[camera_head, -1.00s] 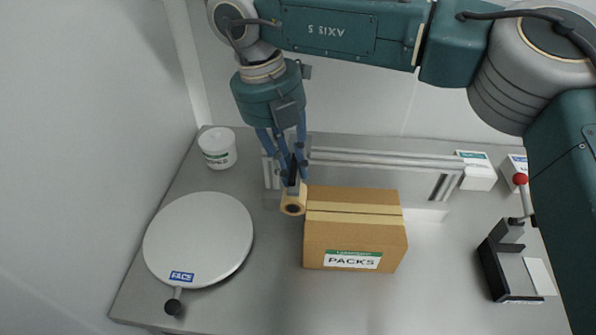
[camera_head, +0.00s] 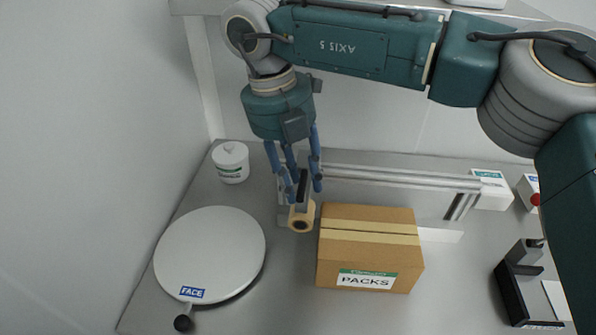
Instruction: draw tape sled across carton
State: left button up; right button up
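The carton (camera_head: 368,267) is a brown box with a PACKS label on its front and a pale tape strip (camera_head: 370,232) along its top. The tape sled (camera_head: 301,217), with a tan tape roll, is at the carton's left end, by the rail (camera_head: 400,178) behind. My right gripper (camera_head: 303,188) has blue fingers around the sled's dark upright handle, pointing down. The fingers appear closed on the handle, though their contact is partly hidden. My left gripper is not in view.
A round pale plate marked FACE (camera_head: 210,252) with a black knob lies on the left of the table. A white tub (camera_head: 231,162) stands behind it. A white box (camera_head: 491,190) and a black fixture (camera_head: 524,290) are at right. Clear table lies in front of the carton.

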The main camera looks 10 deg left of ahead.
notch_tip(320, 180, up, 12)
jog(key=a, duration=0.2)
jog(key=shift+a, duration=0.2)
jog(key=shift+f, duration=0.15)
